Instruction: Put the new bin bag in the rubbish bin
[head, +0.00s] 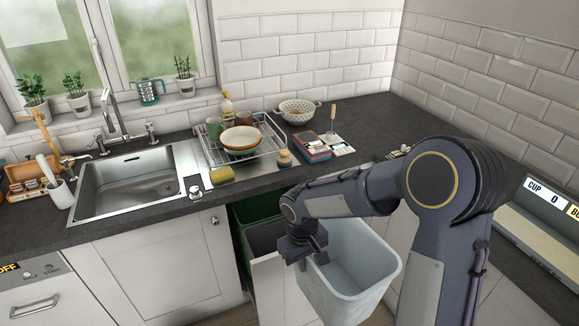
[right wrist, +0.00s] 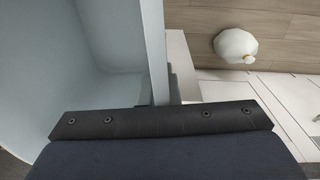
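The rubbish bin (head: 355,275) is an open pale blue-grey tub in front of the counter, and it looks empty. My right gripper (head: 312,256) is at the left part of its rim, pointing down, with its fingers on either side of the wall. In the right wrist view the bin wall (right wrist: 153,50) runs straight into the gripper, which looks shut on it. A white rounded bag (right wrist: 236,46) with a yellow tie lies on the wooden floor, apart from the bin. I cannot tell whether it is the new bin bag. My left gripper is out of view.
A pull-out with a white front (head: 278,290) stands open beside the bin, with a green bin (head: 258,206) inside. Above are the sink (head: 140,180), the dish rack (head: 262,145) and a colander (head: 297,111).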

